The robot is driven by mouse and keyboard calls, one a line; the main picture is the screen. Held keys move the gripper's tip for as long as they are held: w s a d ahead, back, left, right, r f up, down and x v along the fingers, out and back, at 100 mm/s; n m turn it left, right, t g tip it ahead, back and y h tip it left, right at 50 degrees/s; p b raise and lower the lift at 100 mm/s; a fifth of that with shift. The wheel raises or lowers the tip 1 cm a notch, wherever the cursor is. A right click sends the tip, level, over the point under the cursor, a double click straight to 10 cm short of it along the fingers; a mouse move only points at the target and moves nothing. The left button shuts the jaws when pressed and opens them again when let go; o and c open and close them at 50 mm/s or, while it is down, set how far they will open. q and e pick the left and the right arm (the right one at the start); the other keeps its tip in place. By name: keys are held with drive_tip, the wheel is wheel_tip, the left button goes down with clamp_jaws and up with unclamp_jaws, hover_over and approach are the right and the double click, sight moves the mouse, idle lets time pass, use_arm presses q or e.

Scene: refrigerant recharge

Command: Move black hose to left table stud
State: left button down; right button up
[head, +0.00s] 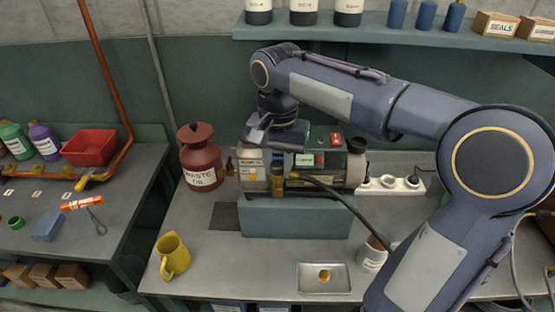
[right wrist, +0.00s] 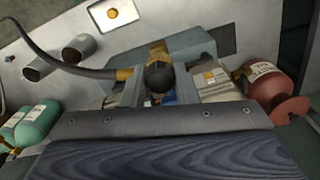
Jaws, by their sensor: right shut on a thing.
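The black hose (head: 345,200) runs from the pump in the middle of the near table down to the right. Its brass-coloured end (head: 278,184) sits at the pump's front. My right gripper (head: 278,160) points down there, shut on the hose end. In the right wrist view the hose (right wrist: 75,70) enters from the left, and its end with a dark round top (right wrist: 160,76) lies between my two fingers (right wrist: 158,92). Whether the end is still on a pump fitting is hidden. On the left table, a copper pipe ends in a brass fitting (head: 92,181); I cannot tell which part is the stud.
The pump (head: 325,160) stands on a grey-blue block (head: 300,222). A red waste can (head: 200,160) is left of it, a yellow mug (head: 173,255) and metal tray (head: 324,279) in front. The left table holds a red bin (head: 90,147) and bottles. A gap separates the tables.

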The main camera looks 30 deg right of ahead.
drive_tip(key=shift+n, duration=0.3)
drive_tip(key=shift+n+p, duration=0.5)
drive_tip(key=shift+n, duration=1.3)
drive_tip(key=shift+s+n+p, duration=0.1)
drive_tip(key=shift+n+p, duration=0.3)
drive_tip(key=shift+n, duration=1.4)
